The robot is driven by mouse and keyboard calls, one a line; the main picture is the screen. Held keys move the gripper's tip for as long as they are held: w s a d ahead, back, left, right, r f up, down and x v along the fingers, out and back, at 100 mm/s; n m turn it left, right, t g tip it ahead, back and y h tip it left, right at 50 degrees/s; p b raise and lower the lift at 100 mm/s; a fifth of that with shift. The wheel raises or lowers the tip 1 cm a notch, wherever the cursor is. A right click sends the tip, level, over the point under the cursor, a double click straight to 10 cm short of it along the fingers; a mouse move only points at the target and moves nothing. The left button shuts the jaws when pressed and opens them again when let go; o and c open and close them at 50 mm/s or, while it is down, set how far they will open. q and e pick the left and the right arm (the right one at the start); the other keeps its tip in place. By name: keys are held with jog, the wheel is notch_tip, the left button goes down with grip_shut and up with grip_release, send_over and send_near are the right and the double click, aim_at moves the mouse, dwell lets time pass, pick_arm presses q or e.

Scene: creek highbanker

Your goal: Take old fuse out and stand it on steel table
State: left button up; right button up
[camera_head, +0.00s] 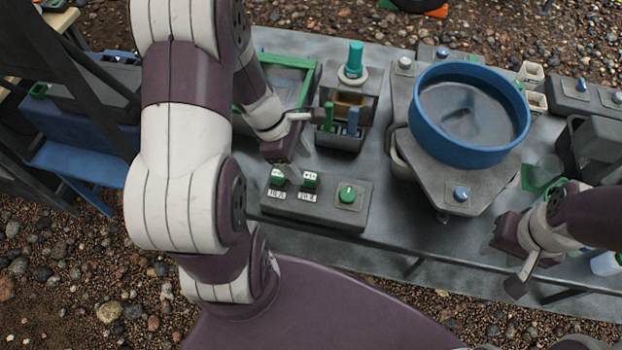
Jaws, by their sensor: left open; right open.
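A grey box (342,138) on the steel table (300,45) holds an upright green piece (328,114) and an upright blue piece (352,121), with a brown-yellow part behind them. I cannot tell which piece is the old fuse. A teal-topped knob (355,58) stands at the back of this box. My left gripper (302,137) is open and empty, just left of the box and close to the green piece; contact is unclear. My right gripper (506,261) is open and empty at the table's front right.
A control box (330,212) with green switches and a green knob (347,194) sits in front of my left gripper. A blue round pan (425,115) stands on a grey base right of centre. A green-edged tray (290,61) lies behind my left arm. Several grey boxes crowd the right.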

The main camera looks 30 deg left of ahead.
aim_at(311, 176)
pick_arm(q)
jog(key=b+x, duration=0.1)
jog(key=x, duration=0.3)
jog(key=shift+w+d+f, duration=0.1)
jog(key=shift+d+f, duration=0.05)
jog(key=shift+f, duration=0.05)
jog(key=c, duration=1.1)
jog(key=shift+r+p, duration=0.3)
jog(key=shift+r, duration=0.3)
notch_tip(311, 176, up, 3)
jog(key=shift+r+p, duration=0.1)
jog(key=shift+p, duration=0.45)
jog(key=s+d+r+p, duration=0.1)
jog(key=d+r, duration=0.2)
jog(key=s+d+r+p, duration=0.2)
jog(key=d+r, duration=0.1)
jog(key=d, duration=0.1)
jog(key=s+d+r+p, duration=0.1)
jog(key=d+r+p, duration=0.1)
jog(key=d+r, duration=0.1)
jog(key=shift+s+d+r, duration=0.35)
jog(key=shift+r, duration=0.25)
